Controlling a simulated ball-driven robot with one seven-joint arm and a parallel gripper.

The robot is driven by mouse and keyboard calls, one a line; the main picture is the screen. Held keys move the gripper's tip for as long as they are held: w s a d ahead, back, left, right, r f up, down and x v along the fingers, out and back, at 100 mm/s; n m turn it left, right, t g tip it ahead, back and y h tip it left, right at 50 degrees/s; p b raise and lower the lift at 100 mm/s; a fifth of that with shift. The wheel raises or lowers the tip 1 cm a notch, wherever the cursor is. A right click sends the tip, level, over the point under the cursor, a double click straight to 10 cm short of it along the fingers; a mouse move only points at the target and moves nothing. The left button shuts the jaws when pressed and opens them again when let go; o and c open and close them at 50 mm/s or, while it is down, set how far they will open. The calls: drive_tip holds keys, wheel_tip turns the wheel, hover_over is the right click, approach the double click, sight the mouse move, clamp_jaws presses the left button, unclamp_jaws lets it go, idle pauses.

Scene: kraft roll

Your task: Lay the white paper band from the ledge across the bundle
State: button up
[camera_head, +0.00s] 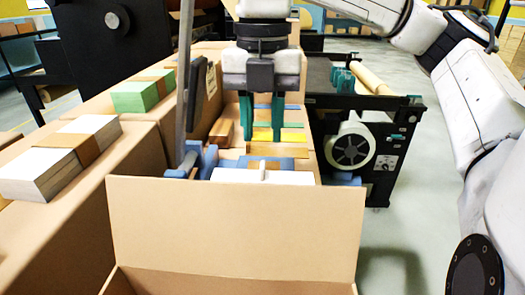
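My gripper (263,137) points down in the upper middle, its two teal fingers apart with nothing visible between them. Below and behind the fingers lie several flat coloured strips (292,125), blue, yellow and tan, on a tan surface; I cannot make out a white band among them. Nearer, a white-topped block (262,177), perhaps the bundle, sits against blue holder parts (205,158). A small pale upright piece shows at its middle. Its lower part is hidden by a cardboard flap. The gripper is above and beyond this block, apart from it.
An open cardboard box (235,228) fills the front. On the left, a white stack (62,158) and a green stack (143,93), each with a brown band, lie on tan boxes. A grey post (184,85) stands left of my gripper. A black machine (362,140) stands right.

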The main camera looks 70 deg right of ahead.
wheel_tip(320, 180, up, 6)
drive_tip(key=shift+f, duration=0.1)
idle(0.8)
